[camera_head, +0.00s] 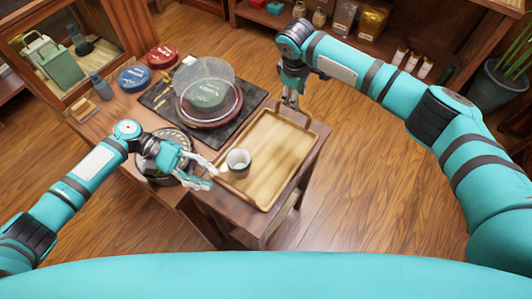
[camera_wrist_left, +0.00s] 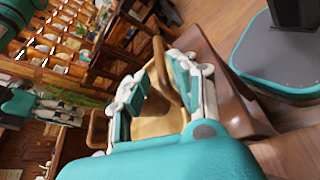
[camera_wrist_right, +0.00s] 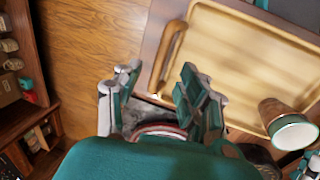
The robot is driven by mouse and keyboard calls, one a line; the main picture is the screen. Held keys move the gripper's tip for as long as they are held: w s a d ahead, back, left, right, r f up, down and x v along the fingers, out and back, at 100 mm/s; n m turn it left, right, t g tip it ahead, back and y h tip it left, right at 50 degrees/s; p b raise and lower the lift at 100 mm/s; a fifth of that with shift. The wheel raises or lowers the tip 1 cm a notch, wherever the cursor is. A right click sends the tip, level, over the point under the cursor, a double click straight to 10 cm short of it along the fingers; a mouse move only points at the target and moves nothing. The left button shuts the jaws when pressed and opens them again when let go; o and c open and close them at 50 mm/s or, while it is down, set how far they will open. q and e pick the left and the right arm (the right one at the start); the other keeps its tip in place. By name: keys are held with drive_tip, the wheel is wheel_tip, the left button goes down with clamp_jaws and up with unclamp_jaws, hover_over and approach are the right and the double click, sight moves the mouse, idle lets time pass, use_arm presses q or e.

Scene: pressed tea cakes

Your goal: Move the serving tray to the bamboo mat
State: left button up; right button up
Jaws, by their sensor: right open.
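The serving tray (camera_head: 275,148) is pale wood with raised rims and lies on the right end of the wooden table. A white cup (camera_head: 238,162) stands on its left part. My left gripper (camera_head: 207,174) is open at the tray's near left end; in the left wrist view its fingers (camera_wrist_left: 166,68) stand apart with a tray handle (camera_wrist_left: 159,55) showing between or beyond them. My right gripper (camera_head: 290,100) is open just off the tray's far end; the right wrist view shows its fingers (camera_wrist_right: 158,76) apart, near the far handle (camera_wrist_right: 172,48). I cannot make out a bamboo mat.
Left of the tray a dark slab (camera_head: 150,103) holds a glass dome (camera_head: 207,80) over a red-rimmed cake. Red and blue tins (camera_head: 134,78) stand behind. A glass cabinet (camera_head: 70,45) is at the left. Shelves with goods line the back. Floor right of the table is clear.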

sight(224, 185)
use_arm(q)
drive_tip(key=x, duration=0.7)
drive_tip(key=shift+r, duration=0.1)
use_arm(e)
drive_tip(key=f, duration=0.4)
drive_tip(key=w+f, duration=0.1)
drive_tip(key=f, duration=0.1)
drive_tip(key=shift+d+f, duration=0.3)
drive_tip(key=shift+d, duration=0.1)
use_arm(q)
drive_tip(key=shift+a, duration=0.1)
drive_tip(key=shift+c, duration=0.3)
use_arm(e)
drive_tip(key=shift+c, duration=0.3)
use_arm(q)
drive_tip(key=c, duration=0.5)
use_arm(e)
drive_tip(key=c, duration=0.5)
use_arm(q)
clamp_jaws()
use_arm(e)
clamp_jaws()
drive_tip(key=shift+r, duration=0.1)
